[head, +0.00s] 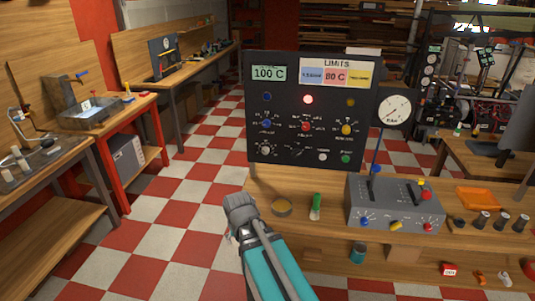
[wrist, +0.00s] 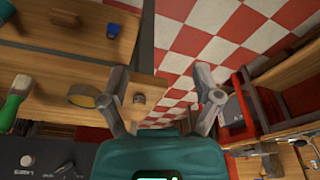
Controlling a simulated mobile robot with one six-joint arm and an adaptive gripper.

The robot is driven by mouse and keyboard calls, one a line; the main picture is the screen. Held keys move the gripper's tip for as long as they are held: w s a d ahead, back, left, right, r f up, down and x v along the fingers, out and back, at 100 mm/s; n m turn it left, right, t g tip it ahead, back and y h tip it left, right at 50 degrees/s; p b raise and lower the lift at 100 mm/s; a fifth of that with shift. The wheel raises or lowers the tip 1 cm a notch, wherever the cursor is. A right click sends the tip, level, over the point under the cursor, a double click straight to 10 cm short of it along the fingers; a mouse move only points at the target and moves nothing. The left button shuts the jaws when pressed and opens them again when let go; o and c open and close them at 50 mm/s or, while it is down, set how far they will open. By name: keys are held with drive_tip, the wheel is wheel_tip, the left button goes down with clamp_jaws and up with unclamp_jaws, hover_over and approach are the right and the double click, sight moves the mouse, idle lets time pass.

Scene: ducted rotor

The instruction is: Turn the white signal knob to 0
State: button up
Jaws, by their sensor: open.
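The black control panel (head: 313,108) stands upright at the back of the bench in the head view. A pale grey-white knob (head: 265,150) sits at its lower left, with small scale marks around it too small to read. Blue (head: 266,123), red (head: 305,127) and yellow (head: 346,129) knobs are above and to its right; a black knob (head: 299,153) is beside it. My gripper (head: 238,205) is in front of the bench, below and left of the panel, apart from the knobs. In the wrist view its fingers (wrist: 160,74) are spread and empty.
The panel's display (head: 269,73) reads 100 C and a red lamp (head: 308,99) is lit. A grey box (head: 395,203) with a gauge, a green-handled brush (head: 316,206) and a round tin (head: 281,208) stand on the bench. Checkered floor (head: 150,225) is free at left.

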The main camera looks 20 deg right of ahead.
drive_tip(key=w+d+r+m+t+h+b, duration=0.1)
drive_tip(key=w+d+r+m+t, duration=0.15)
drive_tip(key=w+d, duration=0.4)
drive_tip(key=w+d+r+m+t+h, duration=0.1)
drive_tip(key=w+d+m+t, duration=0.25)
drive_tip(key=w, duration=0.55)
drive_tip(key=m+t+h+b, duration=0.1)
drive_tip(key=m+t+h, duration=0.1)
drive_tip(key=m+t, duration=0.3)
approach(266, 152)
drive_tip(key=s, duration=0.1)
drive_tip(key=s+a, duration=0.1)
drive_tip(key=s, duration=0.1)
drive_tip(key=shift+s+a+r+n+t, duration=0.2)
drive_tip(key=shift+a+r+n+t, duration=0.05)
drive_tip(key=shift+n+t, duration=0.05)
drive_tip(key=b+x, duration=0.4)
drive_tip(key=x, duration=0.9)
drive_tip(key=shift+w+d, duration=0.2)
drive_tip(key=shift+w, duration=0.15)
clamp_jaws()
drive_tip(key=shift+d, duration=0.1)
